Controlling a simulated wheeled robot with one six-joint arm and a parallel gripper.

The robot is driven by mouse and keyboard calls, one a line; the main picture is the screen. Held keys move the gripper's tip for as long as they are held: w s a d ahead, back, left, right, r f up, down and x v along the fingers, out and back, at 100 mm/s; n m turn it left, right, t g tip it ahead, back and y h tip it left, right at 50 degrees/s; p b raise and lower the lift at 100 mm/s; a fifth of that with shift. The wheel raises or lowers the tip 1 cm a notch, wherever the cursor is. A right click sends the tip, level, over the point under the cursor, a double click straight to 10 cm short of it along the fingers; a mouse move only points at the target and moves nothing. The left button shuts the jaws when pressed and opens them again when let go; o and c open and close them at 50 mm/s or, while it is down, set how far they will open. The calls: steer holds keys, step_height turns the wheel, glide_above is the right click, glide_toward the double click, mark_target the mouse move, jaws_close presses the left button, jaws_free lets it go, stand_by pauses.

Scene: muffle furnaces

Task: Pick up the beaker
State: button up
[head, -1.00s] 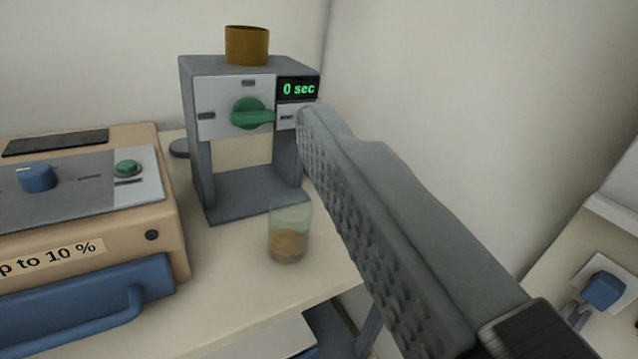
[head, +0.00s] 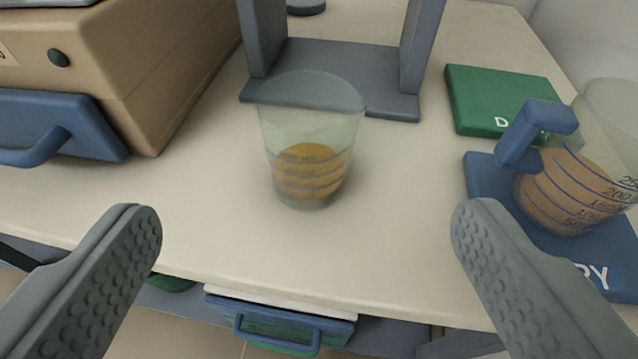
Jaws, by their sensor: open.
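A clear beaker (head: 309,140) with brown-orange contents in its lower part stands upright on the table in front of a grey stand. My gripper (head: 305,230) is open and empty, its two grey textured fingers at the lower left and lower right of the picture. The beaker lies ahead of the fingers and between them in the picture, touching neither. A second, marked beaker (head: 572,190) with brown contents stands at the right on a blue base whose lettering ends in "RY".
The grey stand (head: 340,70) rises just behind the beaker. A tan box with a blue handle (head: 165,65) is at the left. A green block (head: 505,98) lies at the right. The table's front edge runs below the beaker, with a blue-handled drawer (head: 280,325) under it.

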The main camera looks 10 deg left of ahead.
mark_target(307, 88)
steer(key=x, duration=1.6)
steer(key=shift+w+a, duration=0.2)
steer(key=shift+w, duration=0.15)
steer(key=c, duration=1.5)
steer(key=shift+r, duration=0.1)
step_height(307, 88, up, 10)
steer(key=shift+f, duration=0.1)
